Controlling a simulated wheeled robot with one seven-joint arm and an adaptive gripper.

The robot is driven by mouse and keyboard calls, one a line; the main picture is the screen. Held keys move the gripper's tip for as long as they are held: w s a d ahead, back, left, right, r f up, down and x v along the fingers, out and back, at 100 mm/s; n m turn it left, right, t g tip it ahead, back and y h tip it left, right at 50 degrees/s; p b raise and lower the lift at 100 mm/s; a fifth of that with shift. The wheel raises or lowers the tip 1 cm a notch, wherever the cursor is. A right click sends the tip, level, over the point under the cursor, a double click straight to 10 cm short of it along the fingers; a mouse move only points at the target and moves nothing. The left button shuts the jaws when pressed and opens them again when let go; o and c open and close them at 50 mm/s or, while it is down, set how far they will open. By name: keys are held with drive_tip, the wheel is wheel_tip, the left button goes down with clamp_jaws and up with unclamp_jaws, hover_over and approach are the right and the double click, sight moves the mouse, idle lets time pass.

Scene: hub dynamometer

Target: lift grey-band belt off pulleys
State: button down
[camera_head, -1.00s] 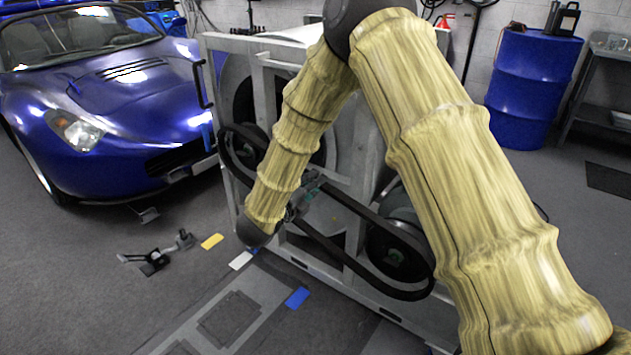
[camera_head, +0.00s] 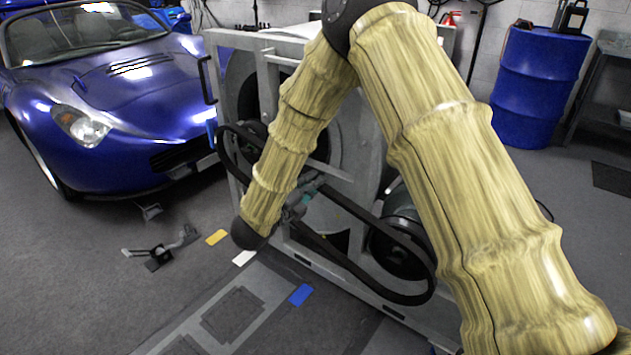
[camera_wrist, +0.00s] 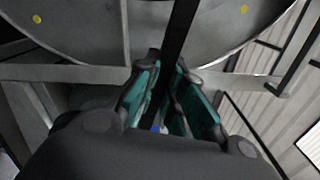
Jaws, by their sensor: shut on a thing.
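The black belt (camera_head: 405,293) is a long loop slanting across the front of the grey machine (camera_head: 357,105). Its left end bulges out past the machine's left side, and its right end curves around in front of the dark lower right pulley (camera_head: 392,250). I cannot tell whether it touches the pulleys. My gripper (camera_head: 306,197) is shut on the belt's upper run, partly hidden by my wrist. In the wrist view, the teal-padded fingers (camera_wrist: 168,100) stand on both sides of the dark belt strip (camera_wrist: 181,30).
A blue car (camera_head: 110,95) stands at the left and a blue drum (camera_head: 540,80) at the back right.

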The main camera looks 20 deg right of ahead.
drive_tip(key=v, duration=0.8)
drive_tip(key=shift+s+r, duration=0.15)
drive_tip(key=shift+r, duration=0.05)
idle(0.8)
drive_tip(key=shift+a, duration=0.15)
